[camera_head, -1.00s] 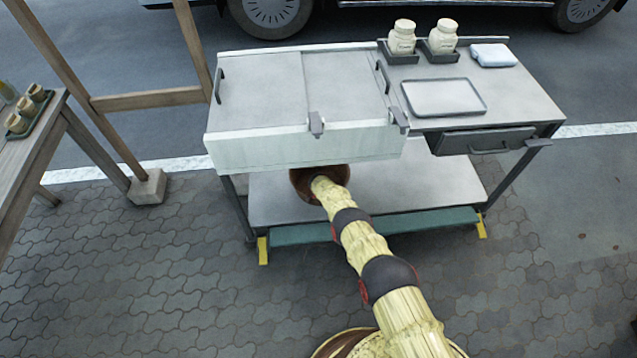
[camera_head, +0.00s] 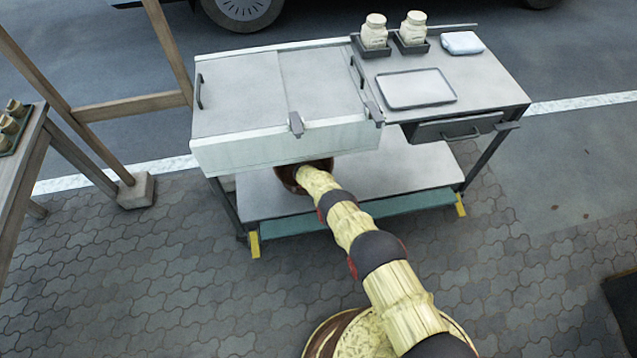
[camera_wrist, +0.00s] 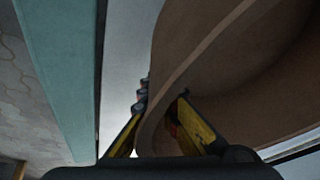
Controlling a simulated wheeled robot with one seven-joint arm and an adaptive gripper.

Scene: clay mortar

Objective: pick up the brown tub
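The brown tub (camera_head: 288,176) is in the head view, under the front of the cart's upper part and over the lower shelf. My arm reaches to it from the front, and hides part of it. In the wrist view the tub (camera_wrist: 235,60) fills the right side, with its curved wall and rim close up. My gripper (camera_wrist: 162,98) straddles this wall, one finger on the outer side and one on the inner side. The fingertips come close together and appear shut on the wall. I cannot tell whether the tub rests on the shelf.
The lower shelf (camera_head: 405,165) is otherwise bare where visible. The white cabinet (camera_head: 240,95) overhangs it. A teal beam (camera_head: 400,203) runs along the front. Two jars (camera_head: 374,32), a tray (camera_head: 415,88) and a folded cloth (camera_head: 462,43) are on top. A wooden table (camera_head: 22,165) stands at left.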

